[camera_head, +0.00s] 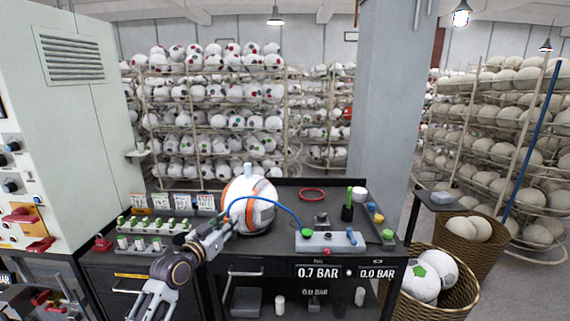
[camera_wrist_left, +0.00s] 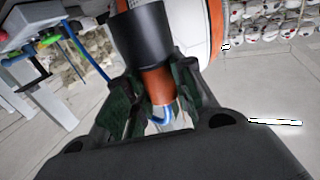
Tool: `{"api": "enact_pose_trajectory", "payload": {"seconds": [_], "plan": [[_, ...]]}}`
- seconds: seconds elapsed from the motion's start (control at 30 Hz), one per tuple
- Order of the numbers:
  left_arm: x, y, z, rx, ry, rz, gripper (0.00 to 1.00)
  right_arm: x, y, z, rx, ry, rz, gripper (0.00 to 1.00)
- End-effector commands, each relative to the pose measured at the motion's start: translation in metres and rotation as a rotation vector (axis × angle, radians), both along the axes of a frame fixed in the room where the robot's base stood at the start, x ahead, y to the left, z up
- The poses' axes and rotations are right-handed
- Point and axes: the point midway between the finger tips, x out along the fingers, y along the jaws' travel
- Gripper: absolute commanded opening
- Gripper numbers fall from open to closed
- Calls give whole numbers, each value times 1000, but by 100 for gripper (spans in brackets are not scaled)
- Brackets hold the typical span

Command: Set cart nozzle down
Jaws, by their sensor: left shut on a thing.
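My left gripper (camera_head: 226,231) is at the near left side of a white, orange and black ball (camera_head: 262,210) on the dark workbench. In the left wrist view, its fingers (camera_wrist_left: 158,95) are shut around the orange body (camera_wrist_left: 158,84) of the nozzle, which has a wide black cylinder (camera_wrist_left: 140,38) at its far end. A blue hose (camera_wrist_left: 166,114) shows between the fingers. In the head view, the blue hose (camera_head: 283,208) arches from the gripper to a grey box on the bench. The nozzle itself is hard to make out there. My right gripper is out of view.
The grey box (camera_head: 318,243) has a green knob and a blue part. A red ring (camera_head: 313,194) and a black cup (camera_head: 347,212) lie behind it. A rack of green-topped pieces (camera_head: 152,237) stands left. Baskets of balls (camera_head: 438,297) stand right of the bench.

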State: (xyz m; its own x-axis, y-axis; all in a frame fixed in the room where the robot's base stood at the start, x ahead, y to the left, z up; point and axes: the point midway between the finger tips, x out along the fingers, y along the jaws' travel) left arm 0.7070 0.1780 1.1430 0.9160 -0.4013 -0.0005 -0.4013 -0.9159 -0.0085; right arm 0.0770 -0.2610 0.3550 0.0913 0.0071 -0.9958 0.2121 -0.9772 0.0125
Motion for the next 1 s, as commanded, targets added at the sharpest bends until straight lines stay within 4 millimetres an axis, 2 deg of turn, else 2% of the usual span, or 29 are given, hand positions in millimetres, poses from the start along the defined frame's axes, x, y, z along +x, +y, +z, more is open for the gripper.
{"api": "enact_pose_trajectory", "payload": {"seconds": [0.03, 0.4, 1.0], "plan": [[-4, -1, -9, -3, 3, 8, 0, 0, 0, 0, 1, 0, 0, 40], [-34, 2, -63, -2, 3, 76, 0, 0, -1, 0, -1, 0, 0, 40], [-95, 13, -142, -1, 3, 208, 0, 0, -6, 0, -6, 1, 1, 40]]}}
